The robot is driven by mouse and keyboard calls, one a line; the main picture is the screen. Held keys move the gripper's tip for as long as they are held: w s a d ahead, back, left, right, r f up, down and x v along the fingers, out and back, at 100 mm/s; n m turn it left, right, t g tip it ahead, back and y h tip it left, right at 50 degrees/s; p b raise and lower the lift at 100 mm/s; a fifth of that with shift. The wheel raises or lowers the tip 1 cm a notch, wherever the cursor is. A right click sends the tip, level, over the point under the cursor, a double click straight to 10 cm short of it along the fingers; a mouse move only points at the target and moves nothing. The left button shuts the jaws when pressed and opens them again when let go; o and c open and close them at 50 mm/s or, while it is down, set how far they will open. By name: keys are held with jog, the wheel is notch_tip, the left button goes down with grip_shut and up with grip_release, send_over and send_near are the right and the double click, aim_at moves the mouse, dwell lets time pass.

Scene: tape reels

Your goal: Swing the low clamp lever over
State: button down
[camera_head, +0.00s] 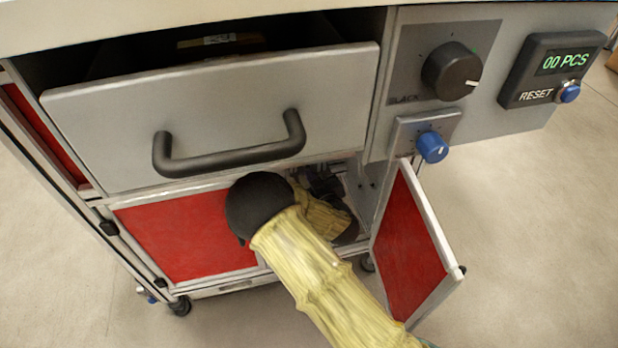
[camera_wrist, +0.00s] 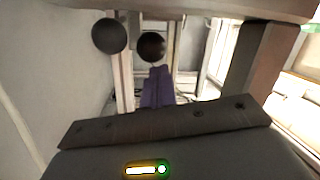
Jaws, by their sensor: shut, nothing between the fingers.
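In the wrist view my gripper (camera_wrist: 157,74) is shut, its purple fingers together and pointing into the cabinet. Two dark round knobs show ahead of it: a left knob (camera_wrist: 109,36) and a right knob (camera_wrist: 151,47) just beyond the fingertips. They may belong to clamp levers; I cannot tell which is the low one, or whether the fingers touch the right knob. In the head view my yellow-sleeved arm reaches into the lower compartment, hiding the gripper and most of the inside.
The red door (camera_head: 408,250) stands open to the right of my arm. A grey drawer (camera_head: 215,105) with a black handle (camera_head: 230,150) juts out above. A closed red panel (camera_head: 180,240) lies to the left. A black dial (camera_head: 450,72) and blue knob (camera_head: 431,147) sit upper right.

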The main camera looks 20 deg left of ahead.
jog(key=shift+s+d+f, duration=0.1)
jog(key=shift+d+f, duration=0.1)
jog(key=shift+f, duration=0.15)
jog(key=shift+d+f+p, duration=0.15)
jog(key=shift+f+p, duration=0.35)
jog(key=shift+s+f+p, duration=0.15)
jog(key=shift+f+p, duration=0.4)
jog(key=shift+f, duration=0.85)
jog(key=p+v, duration=0.4)
jog(key=v, duration=1.3)
jog(key=shift+p, duration=0.4)
